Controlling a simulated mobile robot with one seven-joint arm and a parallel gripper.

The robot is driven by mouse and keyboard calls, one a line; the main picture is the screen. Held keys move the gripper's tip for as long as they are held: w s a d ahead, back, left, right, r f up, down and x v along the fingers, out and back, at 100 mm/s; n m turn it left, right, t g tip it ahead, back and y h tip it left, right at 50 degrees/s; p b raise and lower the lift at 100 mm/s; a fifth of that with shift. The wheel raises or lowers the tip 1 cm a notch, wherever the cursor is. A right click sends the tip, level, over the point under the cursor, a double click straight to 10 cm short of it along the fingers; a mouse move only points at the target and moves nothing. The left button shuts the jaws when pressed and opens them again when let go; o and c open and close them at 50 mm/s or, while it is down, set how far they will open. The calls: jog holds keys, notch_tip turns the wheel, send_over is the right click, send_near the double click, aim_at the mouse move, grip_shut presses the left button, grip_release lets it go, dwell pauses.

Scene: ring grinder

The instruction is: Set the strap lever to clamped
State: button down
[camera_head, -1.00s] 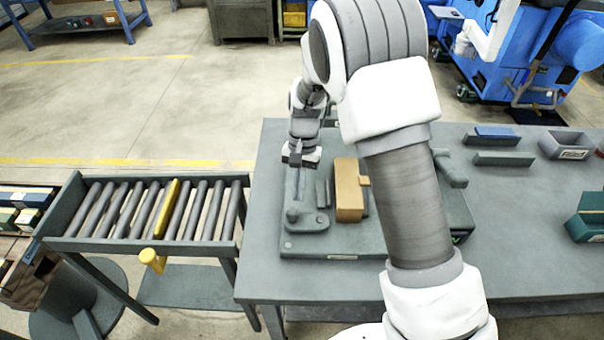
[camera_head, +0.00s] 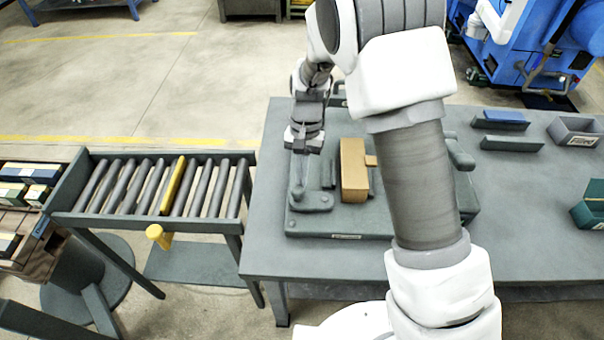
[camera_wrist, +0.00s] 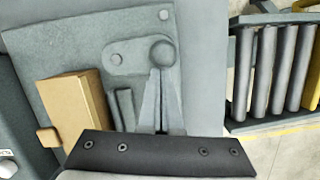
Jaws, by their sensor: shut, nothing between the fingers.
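The strap lever (camera_head: 298,172) is a grey bar on a grey base plate. In the head view the lever points away from me, towards the far side of the plate. My gripper (camera_head: 303,150) is shut and empty at the lever's far end.
A tan block (camera_head: 353,172) stands right of the lever, with a small grey upright piece (camera_head: 328,172) between them. A roller conveyor (camera_head: 165,187) adjoins the table on the left. Grey trays (camera_head: 578,133) and a green bin (camera_head: 588,212) lie at the right.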

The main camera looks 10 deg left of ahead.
aim_at(297, 188)
jog(key=shift+s+a+n, duration=0.15)
jog(key=shift+s+n, duration=0.15)
jog(key=shift+n, duration=0.2)
jog(key=shift+s+a+n+h, duration=0.1)
jog(key=shift+s+n+h, duration=0.3)
jog(key=shift+n, duration=0.4)
jog(key=n, duration=0.1)
jog(key=s+n, duration=0.1)
jog(key=shift+s+a+n+b, duration=0.1)
jog(key=shift+s+n+b, duration=0.2)
jog(key=s+n, duration=0.1)
jog(key=s+n+h, duration=0.1)
jog(key=n, duration=0.1)
jog(key=shift+d+t, duration=0.2)
jog(key=shift+t, duration=0.1)
jog(key=shift+s+d+n+h+b, duration=0.2)
jog(key=shift+s+n, duration=0.15)
jog(key=shift+n, duration=0.5)
jog(key=shift+s+d+n+h+b, duration=0.1)
jog(key=shift+s+d+n+h, duration=0.2)
jog(key=shift+n, duration=0.55)
jog(key=shift+s+a, duration=0.1)
jog(key=v, duration=1.7)
jog(key=shift+s+r+p, duration=0.25)
jog(key=shift+r+p, duration=0.05)
jog(key=shift+p, duration=0.1)
